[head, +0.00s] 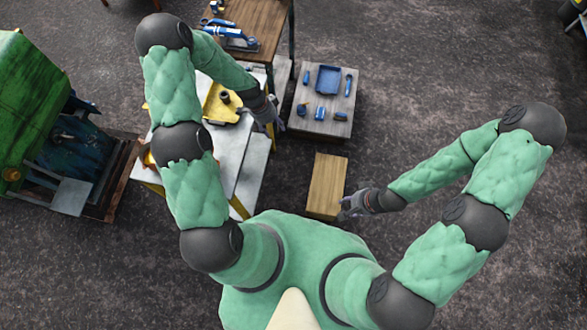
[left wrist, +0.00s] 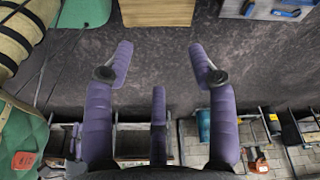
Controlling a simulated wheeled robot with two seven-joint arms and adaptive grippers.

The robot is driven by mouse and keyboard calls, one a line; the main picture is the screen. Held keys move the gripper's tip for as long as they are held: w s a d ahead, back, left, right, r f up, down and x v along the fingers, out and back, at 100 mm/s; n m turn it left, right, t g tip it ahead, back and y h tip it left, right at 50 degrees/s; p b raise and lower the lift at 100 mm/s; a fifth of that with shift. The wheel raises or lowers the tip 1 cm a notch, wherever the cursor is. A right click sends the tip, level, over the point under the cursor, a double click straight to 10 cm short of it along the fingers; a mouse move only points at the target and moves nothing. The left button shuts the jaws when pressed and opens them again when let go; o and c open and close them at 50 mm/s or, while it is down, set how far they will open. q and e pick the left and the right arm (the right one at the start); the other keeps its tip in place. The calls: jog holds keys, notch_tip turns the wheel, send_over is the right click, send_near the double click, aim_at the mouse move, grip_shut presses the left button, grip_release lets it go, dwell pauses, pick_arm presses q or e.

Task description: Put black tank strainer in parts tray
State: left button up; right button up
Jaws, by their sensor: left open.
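A small black cylinder (head: 225,97), which looks like the tank strainer, is on a yellow piece (head: 211,108) on the light workbench in the head view; its details are too small to be sure. A blue square tray (head: 328,80), which looks like the parts tray, lies on the grey wooden table. My left gripper (head: 276,117) is over the bench's right edge, right of the black cylinder and apart from it. In the left wrist view its fingers (left wrist: 160,62) are spread with nothing between them. My right gripper (head: 347,206) is beside the wooden box; its finger opening is unclear.
Several blue parts lie around the tray on the grey table (head: 342,103). A wooden box (head: 326,186) stands on the floor below it. A brown table (head: 262,18) with blue tools is at the top. A green machine (head: 30,95) stands at left.

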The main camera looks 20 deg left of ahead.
pick_arm(q)
jog(key=s+d+f+n, duration=0.1)
jog(key=s+d+n, duration=0.5)
jog(key=s, duration=0.4)
jog(key=s+d+f+n+h, duration=0.1)
jog(key=s+d+n, duration=0.6)
jog(key=s+d, duration=0.1)
jog(key=shift+s+d+n, duration=0.25)
jog(key=shift+s+n, duration=0.05)
jog(key=shift+s, duration=0.6)
jog(key=shift+f, duration=0.15)
